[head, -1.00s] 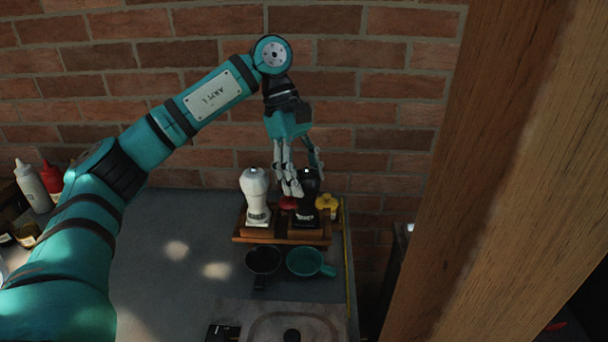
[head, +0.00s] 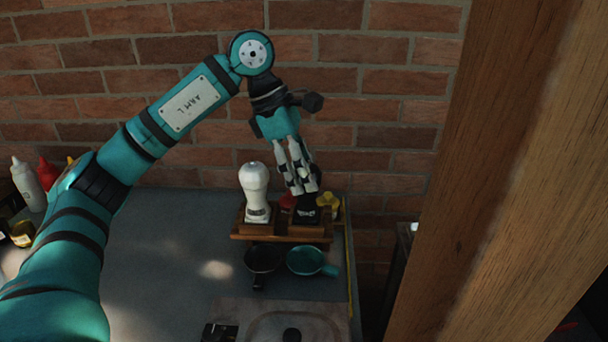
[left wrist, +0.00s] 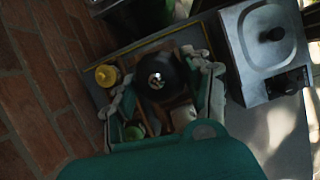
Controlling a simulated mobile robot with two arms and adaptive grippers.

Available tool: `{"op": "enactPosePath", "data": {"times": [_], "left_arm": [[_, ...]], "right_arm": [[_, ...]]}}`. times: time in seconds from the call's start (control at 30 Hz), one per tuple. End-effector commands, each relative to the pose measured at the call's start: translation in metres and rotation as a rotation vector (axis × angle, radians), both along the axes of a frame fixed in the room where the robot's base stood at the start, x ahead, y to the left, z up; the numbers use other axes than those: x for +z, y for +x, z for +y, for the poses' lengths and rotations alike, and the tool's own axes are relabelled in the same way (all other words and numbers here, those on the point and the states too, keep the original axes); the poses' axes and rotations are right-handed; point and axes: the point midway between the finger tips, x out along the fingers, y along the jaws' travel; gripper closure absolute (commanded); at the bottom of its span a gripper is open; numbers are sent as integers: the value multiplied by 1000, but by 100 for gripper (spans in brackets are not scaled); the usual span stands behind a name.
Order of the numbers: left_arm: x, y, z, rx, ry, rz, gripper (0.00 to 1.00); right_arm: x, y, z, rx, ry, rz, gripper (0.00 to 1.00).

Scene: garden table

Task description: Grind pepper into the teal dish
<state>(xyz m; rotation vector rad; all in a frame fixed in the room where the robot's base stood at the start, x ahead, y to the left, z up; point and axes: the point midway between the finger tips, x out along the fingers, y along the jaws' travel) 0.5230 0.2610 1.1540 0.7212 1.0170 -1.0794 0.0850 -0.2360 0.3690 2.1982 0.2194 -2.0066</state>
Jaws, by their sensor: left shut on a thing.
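The black pepper grinder (head: 306,213) stands upright on the right side of a wooden stand (head: 282,238). My left gripper (head: 302,182) is around its upper part, shut on it from above, and hides much of its body in the head view. In the left wrist view the round black top of the grinder (left wrist: 157,77) sits between the fingers. The teal dish (head: 305,261), with a handle to the right, rests on the table in front of the stand. My right gripper is not in view.
A white grinder (head: 256,195) stands on the stand's left side. A black dish (head: 264,258) sits left of the teal one. Red and yellow items are behind the grinders. Bottles (head: 28,187) stand far left. A wooden post (head: 490,170) fills the right; the table's left-middle is clear.

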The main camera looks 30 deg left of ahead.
Motion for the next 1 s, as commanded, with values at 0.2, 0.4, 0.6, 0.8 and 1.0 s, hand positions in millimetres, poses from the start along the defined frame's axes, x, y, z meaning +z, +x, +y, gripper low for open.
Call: {"op": "enactPosePath", "data": {"times": [0.2, 0.4, 0.6, 0.8, 1.0], "left_arm": [[-1, -1, -1, 142, 0, 0, 82], [0, -1, -1, 210, 0, 0, 82], [0, -1, -1, 207, -1, 2, 82], [0, -1, -1, 206, 0, 1, 82], [0, -1, -1, 206, 0, 1, 82]], "right_arm": [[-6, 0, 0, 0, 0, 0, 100], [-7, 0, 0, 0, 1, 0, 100], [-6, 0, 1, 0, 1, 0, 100], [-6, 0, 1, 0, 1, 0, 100], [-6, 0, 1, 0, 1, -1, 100]]}}
